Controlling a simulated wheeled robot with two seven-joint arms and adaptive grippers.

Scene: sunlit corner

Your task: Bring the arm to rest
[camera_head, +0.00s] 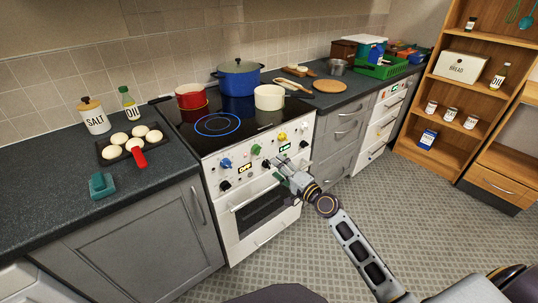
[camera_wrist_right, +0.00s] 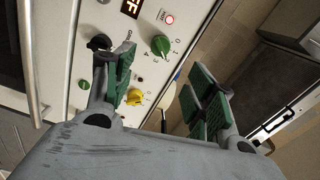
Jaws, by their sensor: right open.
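My right gripper (camera_head: 283,172) is in front of the white stove (camera_head: 236,222), close to the knob panel under the cooktop edge. In the right wrist view the right gripper (camera_wrist_right: 165,88) has its two green-padded fingers spread apart with nothing held between them. Beyond the fingers the panel shows a green knob (camera_wrist_right: 160,45), a yellow knob (camera_wrist_right: 134,97) and a black knob (camera_wrist_right: 98,42). The fingers look apart from the knobs, but the exact gap is hard to tell. My left gripper is not in view.
On the cooktop are a red pot (camera_head: 191,97), a blue pot (camera_head: 238,78) and a cream pot (camera_head: 269,97). A baking tray (camera_head: 108,158) with pale buns lies on the left counter. Open floor (camera_head: 400,205) lies to the right, before the wooden shelf (camera_head: 452,95).

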